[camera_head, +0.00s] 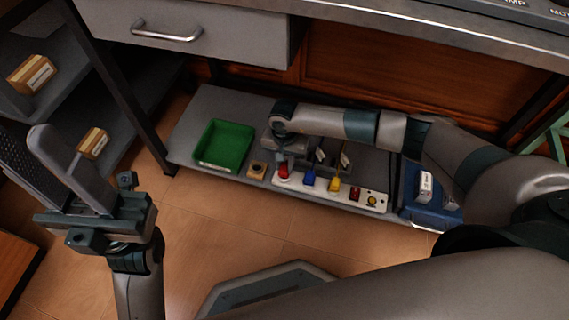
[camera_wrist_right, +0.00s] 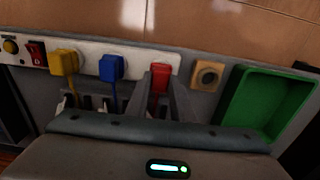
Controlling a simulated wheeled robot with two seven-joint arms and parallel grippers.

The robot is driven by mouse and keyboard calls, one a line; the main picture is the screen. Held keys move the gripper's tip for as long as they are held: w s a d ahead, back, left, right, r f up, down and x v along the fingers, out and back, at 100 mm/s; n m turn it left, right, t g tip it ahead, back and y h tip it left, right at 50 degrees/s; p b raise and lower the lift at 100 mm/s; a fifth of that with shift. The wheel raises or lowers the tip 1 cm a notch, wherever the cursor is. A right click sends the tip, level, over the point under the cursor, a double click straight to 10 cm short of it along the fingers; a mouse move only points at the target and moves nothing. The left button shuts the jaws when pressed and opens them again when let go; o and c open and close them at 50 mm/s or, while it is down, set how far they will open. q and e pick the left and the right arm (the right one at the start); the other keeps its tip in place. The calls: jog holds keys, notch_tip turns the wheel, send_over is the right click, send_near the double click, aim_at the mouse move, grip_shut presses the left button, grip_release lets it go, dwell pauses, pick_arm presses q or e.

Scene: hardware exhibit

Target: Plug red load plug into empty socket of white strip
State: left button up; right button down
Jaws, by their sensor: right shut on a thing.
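The white strip (camera_head: 322,190) lies along the front of the low grey shelf. A blue plug (camera_head: 309,178) and a yellow plug (camera_head: 334,185) stand in it. The red load plug (camera_head: 284,171) is at the strip's left end in the head view. My right gripper (camera_wrist_right: 160,88) is shut on the red plug, which shows between its fingers in the wrist view. The plug overlaps the strip's end; I cannot tell how deep it sits, and the socket under it is hidden. My left gripper (camera_head: 72,170) is raised at the left, away from the strip, its finger gap unclear.
A green tray (camera_head: 224,145) and a wooden block with a round recess (camera_head: 257,169) are left of the strip. The strip bears a red switch (camera_head: 355,193) and a yellow knob (camera_head: 372,200). A blue bin (camera_head: 425,207) is at right. A drawer and counter overhang the shelf.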

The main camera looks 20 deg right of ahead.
jog(key=shift+f+b, duration=0.5)
dwell(1.3)
jog(key=c, duration=1)
grip_release()
jog(key=shift+r+p, duration=2.35)
jog(key=shift+r, duration=1.15)
